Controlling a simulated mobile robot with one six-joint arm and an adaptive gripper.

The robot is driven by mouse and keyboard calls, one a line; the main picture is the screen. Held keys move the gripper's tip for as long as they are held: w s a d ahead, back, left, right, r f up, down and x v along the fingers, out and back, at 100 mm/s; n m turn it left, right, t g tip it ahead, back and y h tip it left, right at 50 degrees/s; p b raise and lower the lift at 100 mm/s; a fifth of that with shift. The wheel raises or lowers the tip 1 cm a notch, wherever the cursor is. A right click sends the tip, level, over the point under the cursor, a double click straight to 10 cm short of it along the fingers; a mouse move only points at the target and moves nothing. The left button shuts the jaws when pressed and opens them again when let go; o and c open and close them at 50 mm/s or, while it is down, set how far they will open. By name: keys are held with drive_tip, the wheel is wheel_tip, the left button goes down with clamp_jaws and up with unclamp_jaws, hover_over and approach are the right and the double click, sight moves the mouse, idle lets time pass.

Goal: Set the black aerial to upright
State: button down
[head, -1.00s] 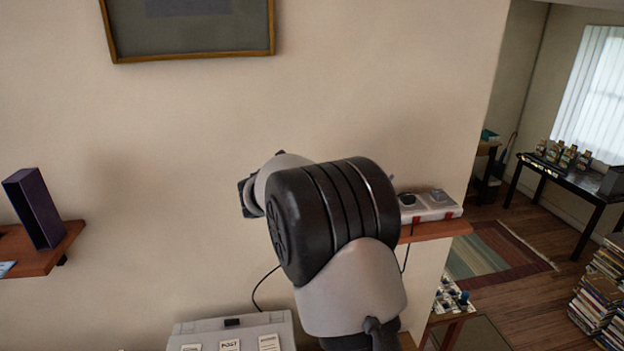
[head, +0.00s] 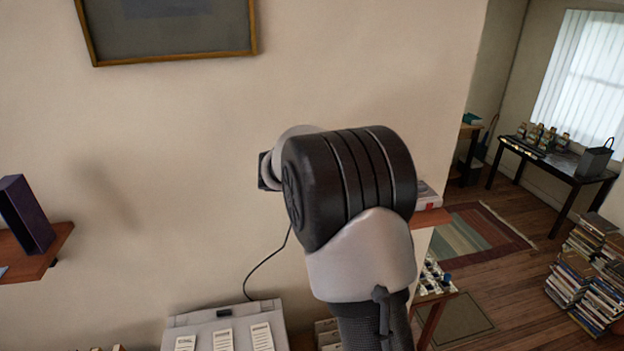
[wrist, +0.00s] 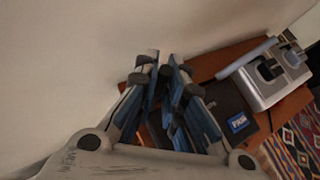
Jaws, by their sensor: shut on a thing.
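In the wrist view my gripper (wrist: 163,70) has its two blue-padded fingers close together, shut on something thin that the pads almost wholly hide. I take it to be the black aerial, but its tilt cannot be read. A dark box with a blue label (wrist: 238,122) lies just right of and below the fingers on a reddish-brown shelf (wrist: 220,58). In the head view my own arm hides the gripper and the aerial.
A grey device with black knobs (wrist: 268,80) stands on the shelf to the right. In the head view the shelf's end (head: 430,217) shows right of my arm. A grey labelled box (head: 200,328) sits below, with a black cable (head: 268,258) along the wall.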

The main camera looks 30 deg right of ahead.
drive_tip(key=c, duration=1.7)
unclamp_jaws()
drive_tip(key=shift+o, duration=0.2)
drive_tip(key=v, duration=1.2)
